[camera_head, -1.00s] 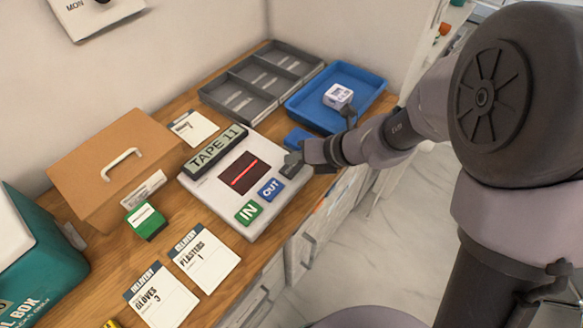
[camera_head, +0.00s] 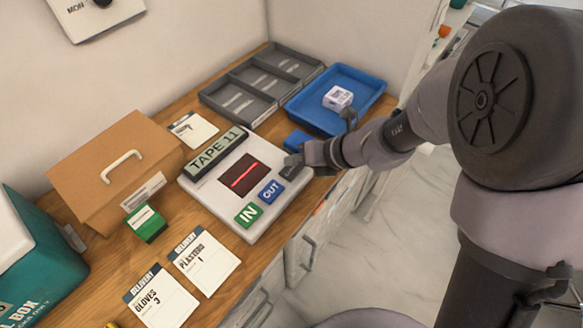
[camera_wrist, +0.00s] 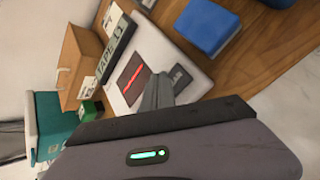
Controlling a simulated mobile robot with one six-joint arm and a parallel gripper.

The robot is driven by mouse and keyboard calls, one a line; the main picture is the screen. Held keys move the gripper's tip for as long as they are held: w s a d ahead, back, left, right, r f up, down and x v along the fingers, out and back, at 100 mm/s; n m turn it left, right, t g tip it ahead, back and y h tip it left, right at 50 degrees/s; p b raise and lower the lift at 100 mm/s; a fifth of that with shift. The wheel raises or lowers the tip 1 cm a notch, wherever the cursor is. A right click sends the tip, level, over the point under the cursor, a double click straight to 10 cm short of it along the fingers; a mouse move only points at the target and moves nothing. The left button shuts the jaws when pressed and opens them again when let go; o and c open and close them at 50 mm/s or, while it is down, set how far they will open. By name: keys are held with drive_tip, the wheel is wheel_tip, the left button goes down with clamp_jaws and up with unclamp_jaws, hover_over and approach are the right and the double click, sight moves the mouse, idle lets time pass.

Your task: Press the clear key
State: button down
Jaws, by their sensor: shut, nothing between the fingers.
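A pale panel (camera_head: 208,193) on the wooden counter carries a "TAPE 11" display, a dark window with a red line, a green IN key (camera_head: 248,214) and a blue OUT key (camera_head: 271,190). Beside OUT is a grey key (camera_head: 291,173), partly covered by my gripper; its lettering is too small to read surely. It also shows in the wrist view (camera_wrist: 181,77). My gripper (camera_head: 294,160) is shut and empty, its tips at or just above the grey key. In the wrist view my fingertips (camera_wrist: 158,88) are just left of that key; contact cannot be told.
A blue tray (camera_head: 297,112) holding a small white box (camera_head: 338,98) and a grey divided tray (camera_head: 213,99) stand behind. A blue block (camera_head: 298,139) is close behind my gripper. A brown case (camera_head: 80,181), a green box (camera_head: 147,222) and cards lie left and in front.

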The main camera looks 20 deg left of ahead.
sight(295, 171)
drive_tip(key=shift+f, duration=0.1)
idle(0.7)
drive_tip(key=shift+f+b, duration=0.3)
drive_tip(key=shift+f+b, duration=0.4)
drive_tip(key=shift+f, duration=0.15)
idle(0.6)
drive_tip(key=shift+r, duration=0.15)
drive_tip(key=shift+r+p, duration=0.85)
drive_tip(key=shift+p, duration=0.1)
wheel_tip(295, 171, up, 5)
drive_tip(key=p, duration=0.5)
